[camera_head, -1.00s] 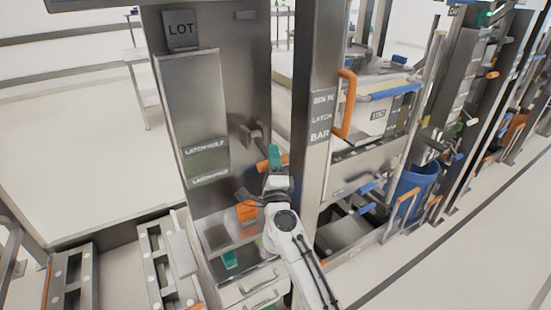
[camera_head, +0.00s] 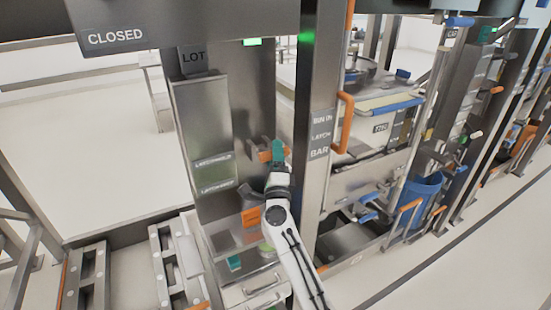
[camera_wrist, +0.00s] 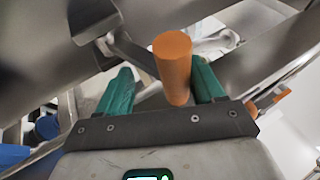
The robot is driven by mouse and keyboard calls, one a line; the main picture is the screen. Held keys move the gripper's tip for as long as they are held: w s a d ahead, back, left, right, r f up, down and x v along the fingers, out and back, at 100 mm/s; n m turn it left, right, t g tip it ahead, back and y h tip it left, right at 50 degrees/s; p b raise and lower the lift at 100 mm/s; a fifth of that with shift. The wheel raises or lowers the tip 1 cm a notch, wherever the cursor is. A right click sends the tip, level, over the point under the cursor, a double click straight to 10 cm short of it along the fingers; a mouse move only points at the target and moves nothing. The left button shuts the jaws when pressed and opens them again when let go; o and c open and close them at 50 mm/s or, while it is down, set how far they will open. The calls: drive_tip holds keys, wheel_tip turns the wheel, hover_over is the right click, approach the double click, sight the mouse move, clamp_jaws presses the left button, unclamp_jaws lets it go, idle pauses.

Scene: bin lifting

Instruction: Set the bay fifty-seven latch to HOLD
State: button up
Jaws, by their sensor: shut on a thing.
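My gripper (camera_head: 277,155) is at the grey latch post in the head view, with its green fingers up beside an orange latch handle (camera_head: 264,156). In the wrist view the orange handle (camera_wrist: 173,70) stands between the green fingers of my gripper (camera_wrist: 163,85), closer to the right finger. The jaws are shut on this handle. A grey metal lever arm (camera_wrist: 130,50) runs up to the left behind it. Two small label plates on the post's panel, an upper plate (camera_head: 213,161) and a lower plate (camera_head: 215,187), seem to carry latch wording, too blurred to read surely.
A steel upright (camera_head: 318,185) with a latch bar sign stands right of my gripper. Behind it are an orange vertical handle (camera_head: 344,122) and a white bin (camera_head: 385,122). A CLOSED sign (camera_head: 115,37) hangs upper left. A green light (camera_head: 306,37) is lit.

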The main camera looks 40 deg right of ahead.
drive_tip(key=shift+w+a+r, duration=0.1)
drive_tip(key=shift+w+r, duration=0.1)
drive_tip(key=shift+r, duration=0.45)
drive_tip(key=shift+w+a+r, duration=0.1)
drive_tip(key=shift+w+r, duration=0.1)
drive_tip(key=shift+r, duration=0.4)
drive_tip(key=o, duration=0.9)
drive_tip(key=shift+d, duration=0.1)
drive_tip(key=shift+w+d+f, duration=0.1)
drive_tip(key=shift+w, duration=0.05)
drive_tip(key=shift+c, duration=0.5)
drive_tip(key=shift+f, duration=0.3)
drive_tip(key=f+v, duration=0.1)
drive_tip(key=v, duration=1)
drive_tip(key=shift+f+b, duration=0.2)
drive_tip(key=shift+b, duration=0.1)
drive_tip(key=shift+d, duration=0.15)
